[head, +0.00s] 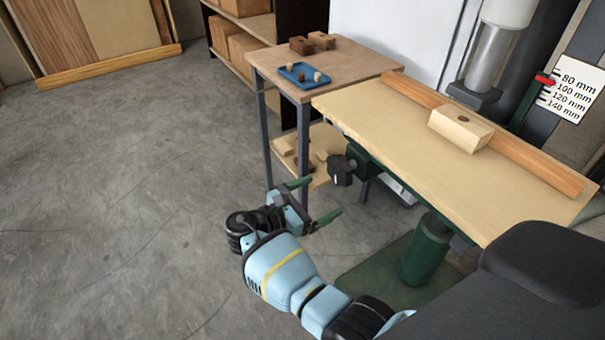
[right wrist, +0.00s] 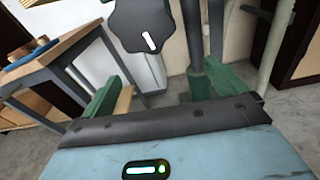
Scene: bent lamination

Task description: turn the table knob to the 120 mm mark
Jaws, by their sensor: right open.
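The black table knob (head: 341,171) is on the green mount under the left end of the wooden machine table (head: 400,135). In the right wrist view the knob (right wrist: 138,28) shows a white mark on its face. My right gripper (head: 313,200) is open and empty, just left of and below the knob, apart from it. Its green fingers also show in the right wrist view (right wrist: 160,84), below the knob. The scale (head: 576,90) has a red pointer (head: 545,80) near the 100 mm mark; its exact reading is too small to tell. My left gripper is out of view.
A wooden fence (head: 540,166) and a pale block (head: 459,129) are on the machine table. A side table (head: 355,60) with a blue tray (head: 304,76) stands behind the knob. A green column (head: 425,250) supports the machine table. The floor (head: 120,190) at left is clear.

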